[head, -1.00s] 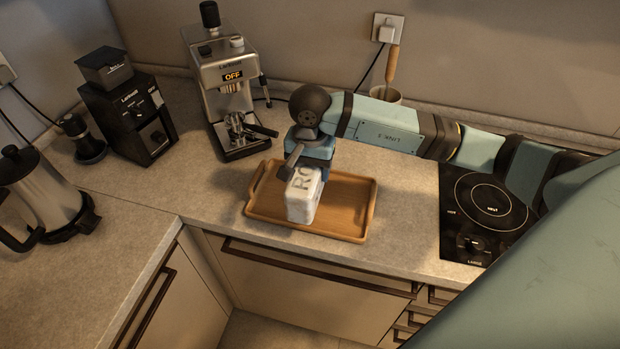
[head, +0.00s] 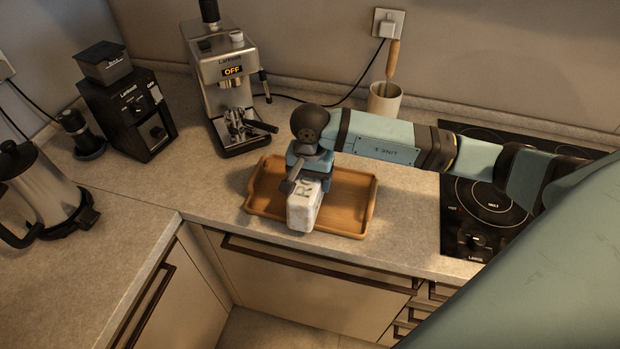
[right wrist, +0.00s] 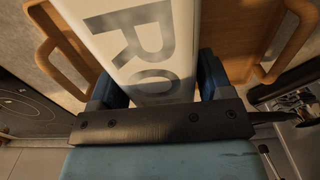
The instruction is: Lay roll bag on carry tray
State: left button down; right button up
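The roll bag (head: 304,207) is a white packet with dark "RO" lettering, at the middle of the carry tray in the head view. It also fills the middle of the right wrist view (right wrist: 150,45). The carry tray (head: 350,203) is brown wood with raised handles and lies on the counter; its handle shows in the right wrist view (right wrist: 59,55). My right gripper (head: 308,180) is over the tray, its blue fingers on both sides of the bag. Whether the bag's underside touches the tray is hidden. My left gripper is not in view.
An espresso machine (head: 226,85) stands behind the tray, with a grinder (head: 130,115) and a kettle (head: 45,195) farther left. A cooktop (head: 485,215) is to the right. A cup (head: 384,103) stands near the wall. The counter in front of the tray is narrow.

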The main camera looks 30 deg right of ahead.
jog(key=shift+o, duration=1.2)
jog(key=shift+r, duration=0.1)
jog(key=shift+r+p, duration=0.2)
jog(key=shift+p, duration=0.1)
jog(key=shift+r+p, duration=0.45)
jog(key=shift+p, duration=0.05)
notch_tip(320, 180, up, 12)
jog(key=b, duration=0.2)
jog(key=shift+f+b, duration=0.25)
jog(key=shift+b, duration=0.1)
